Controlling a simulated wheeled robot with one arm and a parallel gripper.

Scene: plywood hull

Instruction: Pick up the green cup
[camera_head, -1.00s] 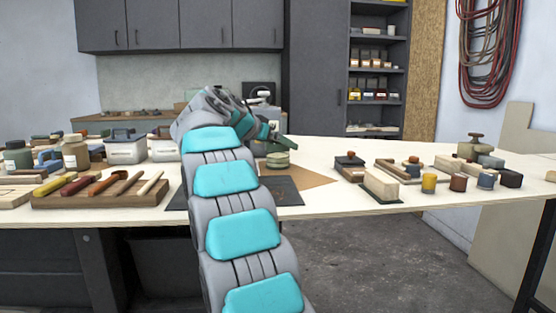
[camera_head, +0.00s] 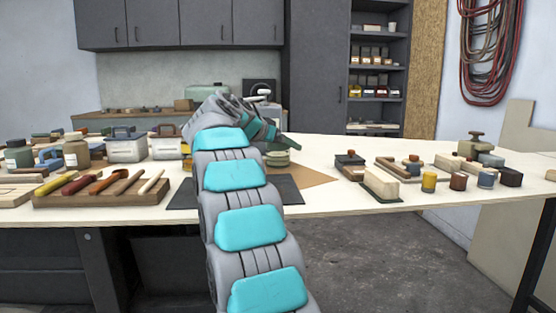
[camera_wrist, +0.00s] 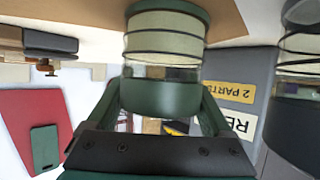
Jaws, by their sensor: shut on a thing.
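The green cup (camera_wrist: 162,48) fills the upper middle of the wrist view, with pale green bands and dark green ends. My gripper (camera_wrist: 160,98) is shut on its near dark green end, one finger on each side. In the head view my gripper (camera_head: 272,137) is bent over the table, just above the cup (camera_head: 278,158), which shows as a small pale green form by the brown sheet. I cannot tell whether the cup touches the surface under it.
A dark mat (camera_head: 283,190) and a brown sheet (camera_head: 312,178) lie near the cup. A tool tray (camera_head: 100,192) and jars stand left. A pale block (camera_head: 381,183), a tray and several small pots stand right. A dark jar (camera_wrist: 296,125) is close by in the wrist view.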

